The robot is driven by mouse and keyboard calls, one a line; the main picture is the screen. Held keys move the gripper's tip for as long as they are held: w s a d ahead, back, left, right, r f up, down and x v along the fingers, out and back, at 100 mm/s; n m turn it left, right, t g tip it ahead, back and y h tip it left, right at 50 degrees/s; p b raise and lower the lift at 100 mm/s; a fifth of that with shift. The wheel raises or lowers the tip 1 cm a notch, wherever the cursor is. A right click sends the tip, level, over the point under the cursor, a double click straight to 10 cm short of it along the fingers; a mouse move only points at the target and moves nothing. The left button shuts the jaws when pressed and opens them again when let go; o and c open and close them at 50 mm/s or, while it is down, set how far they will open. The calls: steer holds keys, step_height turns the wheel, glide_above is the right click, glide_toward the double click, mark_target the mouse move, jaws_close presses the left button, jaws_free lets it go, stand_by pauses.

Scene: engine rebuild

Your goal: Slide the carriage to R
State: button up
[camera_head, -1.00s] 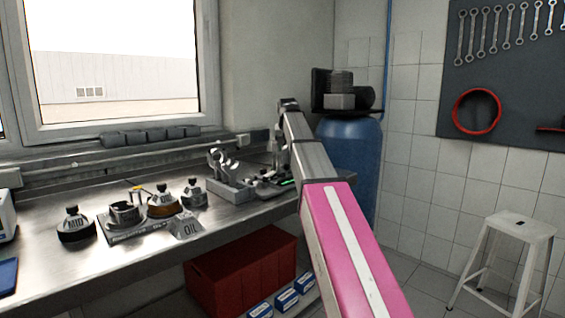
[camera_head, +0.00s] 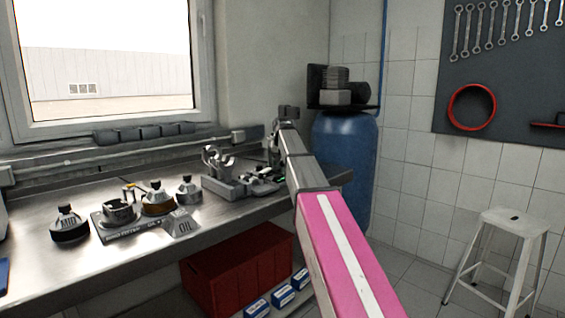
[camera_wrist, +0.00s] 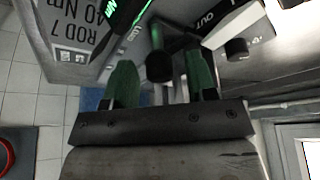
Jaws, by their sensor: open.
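My gripper (camera_wrist: 162,82) is open in the wrist view, with a green finger on each side of a dark round knob (camera_wrist: 159,66). The knob appears to lie between or just beyond the fingertips; I cannot tell whether either finger touches it. I cannot tell for sure whether this knob belongs to the carriage. No R mark is readable. In the head view, the small fixture (camera_head: 258,182) stands at the bench's right end, partly hidden by my arm.
A white block marked "OUT" (camera_wrist: 228,22) and a black knob (camera_wrist: 237,48) are close on the right in the wrist view. A blue drum (camera_head: 345,150) stands behind my arm.

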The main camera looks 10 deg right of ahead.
jaws_close()
steer(key=w+d, duration=0.1)
steer(key=d, duration=0.1)
steer(key=w+d, duration=0.4)
steer(key=d, duration=0.1)
steer(key=shift+w, duration=0.15)
stand_by(0.3)
jaws_free()
steer(key=v, duration=1)
steer(key=shift+s+r, duration=0.25)
steer(key=shift+r, duration=0.1)
